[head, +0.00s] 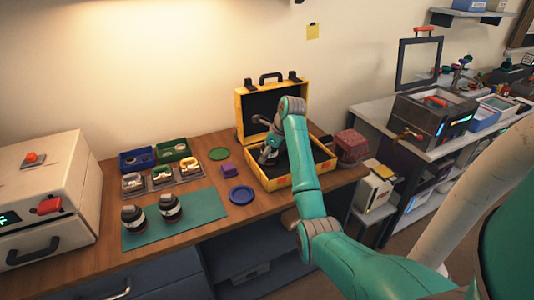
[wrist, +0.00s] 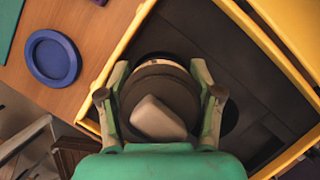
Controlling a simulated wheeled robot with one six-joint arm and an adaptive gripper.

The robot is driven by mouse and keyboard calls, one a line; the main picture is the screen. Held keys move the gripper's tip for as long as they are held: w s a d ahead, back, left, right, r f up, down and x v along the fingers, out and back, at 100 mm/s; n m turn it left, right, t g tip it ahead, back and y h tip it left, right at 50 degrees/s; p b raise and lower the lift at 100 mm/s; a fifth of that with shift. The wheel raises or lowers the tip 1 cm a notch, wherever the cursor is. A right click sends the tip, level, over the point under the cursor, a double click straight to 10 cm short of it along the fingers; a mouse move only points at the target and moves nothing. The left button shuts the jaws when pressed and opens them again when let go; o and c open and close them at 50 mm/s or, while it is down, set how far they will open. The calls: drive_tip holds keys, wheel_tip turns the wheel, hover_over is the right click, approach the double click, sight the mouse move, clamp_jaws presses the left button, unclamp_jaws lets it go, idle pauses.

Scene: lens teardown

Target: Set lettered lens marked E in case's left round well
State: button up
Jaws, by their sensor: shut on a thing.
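The yellow case (head: 287,181) stands open on the bench, its dark insert visible. My gripper (head: 268,155) is low inside its left part. In the wrist view my gripper (wrist: 158,72) is shut on a dark round lens with a pale band (wrist: 157,58), its fingers on either side. The lens letter is hidden, and I cannot tell whether the lens touches the well floor. A dark round well (wrist: 230,116) shows partly to the right of the gripper. Two other dark lenses with white bands, one left (head: 132,217) and one right (head: 170,207), stand upright on the mat; their letters are unreadable.
The teal mat (head: 195,228) lies left of the case. A blue dish (head: 241,195), purple block (head: 228,169) and green disc (head: 219,154) lie between. Small bins (head: 136,160) stand behind the mat. The raised case lid (head: 244,113) stands behind my gripper; a red box (head: 351,146) is to the right.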

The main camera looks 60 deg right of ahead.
drive_tip(key=shift+f, duration=0.4)
drive_tip(key=o, duration=1.3)
drive_tip(key=shift+f, duration=0.15)
drive_tip(key=shift+o, duration=0.2)
drive_tip(key=shift+r, duration=4.55)
